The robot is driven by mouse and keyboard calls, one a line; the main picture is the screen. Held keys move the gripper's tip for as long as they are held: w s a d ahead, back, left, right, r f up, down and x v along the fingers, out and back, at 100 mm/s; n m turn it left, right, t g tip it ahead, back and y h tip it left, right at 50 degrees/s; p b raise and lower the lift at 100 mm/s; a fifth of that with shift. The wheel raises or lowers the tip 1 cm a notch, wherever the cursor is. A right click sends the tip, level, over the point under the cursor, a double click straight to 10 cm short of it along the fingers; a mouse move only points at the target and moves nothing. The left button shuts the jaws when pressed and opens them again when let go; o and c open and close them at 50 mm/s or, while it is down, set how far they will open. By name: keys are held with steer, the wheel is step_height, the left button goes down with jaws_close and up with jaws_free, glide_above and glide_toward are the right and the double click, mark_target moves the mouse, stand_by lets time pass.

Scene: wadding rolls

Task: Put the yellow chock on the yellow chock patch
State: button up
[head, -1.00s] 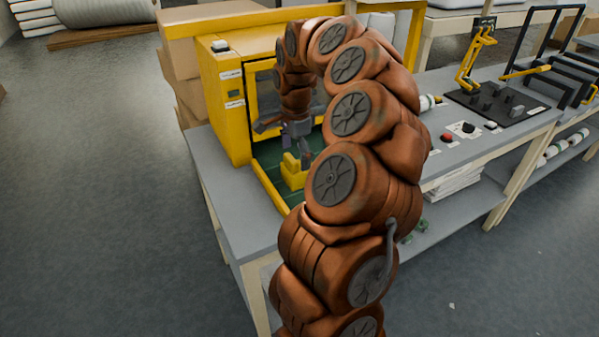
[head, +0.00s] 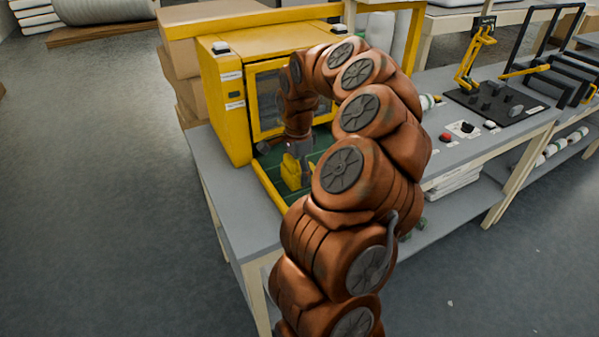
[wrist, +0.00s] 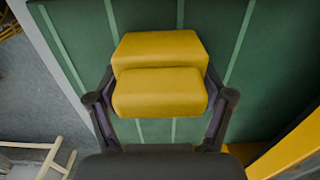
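The yellow chock (wrist: 160,75), a stepped block, sits on the green striped floor of the yellow machine; in the head view the chock (head: 291,169) is partly covered by my gripper. My gripper (wrist: 160,85) has one dark finger on each side of the chock in the wrist view. The fingers are spread wide and lie very close to its sides; firm contact on both sides does not show. In the head view my gripper (head: 301,158) is down at the chock. I cannot make out a yellow chock patch in either view.
The yellow machine housing (head: 226,100) stands behind and left of my gripper. A yellow rim (head: 268,185) edges the green floor. The grey bench (head: 235,205) has bare room at its front left. A black fixture board (head: 497,105) lies at the right.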

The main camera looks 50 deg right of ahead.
steer(key=c, duration=1.2)
